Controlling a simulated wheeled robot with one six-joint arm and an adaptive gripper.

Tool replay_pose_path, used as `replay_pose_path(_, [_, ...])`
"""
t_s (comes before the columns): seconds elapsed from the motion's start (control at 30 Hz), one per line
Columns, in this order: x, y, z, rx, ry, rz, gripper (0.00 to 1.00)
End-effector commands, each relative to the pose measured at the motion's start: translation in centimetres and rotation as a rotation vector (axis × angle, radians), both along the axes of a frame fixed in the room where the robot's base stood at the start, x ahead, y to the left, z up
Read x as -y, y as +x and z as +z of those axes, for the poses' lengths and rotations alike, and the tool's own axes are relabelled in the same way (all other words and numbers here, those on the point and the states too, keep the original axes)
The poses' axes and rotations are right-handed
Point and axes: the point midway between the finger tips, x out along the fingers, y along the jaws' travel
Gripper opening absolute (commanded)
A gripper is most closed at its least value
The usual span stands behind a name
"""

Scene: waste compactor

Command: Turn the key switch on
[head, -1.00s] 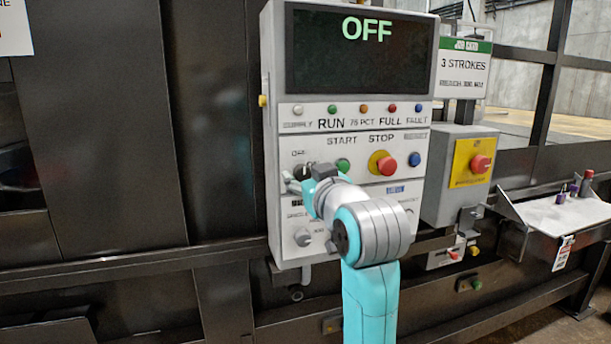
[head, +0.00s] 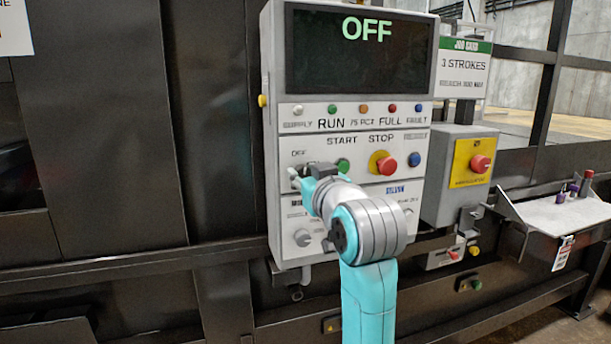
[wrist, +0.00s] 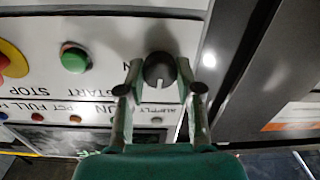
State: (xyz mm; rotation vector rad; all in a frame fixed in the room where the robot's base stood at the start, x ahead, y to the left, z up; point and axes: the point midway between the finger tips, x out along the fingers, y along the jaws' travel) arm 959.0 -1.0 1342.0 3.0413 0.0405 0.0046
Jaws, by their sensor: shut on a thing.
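The key switch (wrist: 159,69) is a round black knob with a white pointer line, on the pale control panel (wrist: 108,22). In the wrist view my gripper (wrist: 160,88) has one finger on each side of the knob and is shut on it. The pointer line points down toward my gripper in that view. In the head view my gripper (head: 304,181) is at the panel's left side, below the OFF label, and the arm and gripper largely hide the knob. The display (head: 360,53) reads OFF in green.
The green start button (head: 343,166) and red stop button (head: 388,166) are right of my gripper, with a blue button (head: 414,159) beyond. Another red button (head: 479,163) on yellow is on a side box. A shelf (head: 550,215) juts out at the right.

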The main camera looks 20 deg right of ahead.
Motion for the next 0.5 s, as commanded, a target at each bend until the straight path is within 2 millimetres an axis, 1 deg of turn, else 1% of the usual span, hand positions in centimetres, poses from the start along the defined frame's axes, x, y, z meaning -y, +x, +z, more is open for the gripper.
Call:
replay_pose_path(0.17, [0.01,0.01,-0.04,-0.001,0.104,0.000,0.00])
replay_pose_path(0.5, [0.07,0.01,-0.08,-0.001,0.413,0.000,0.00])
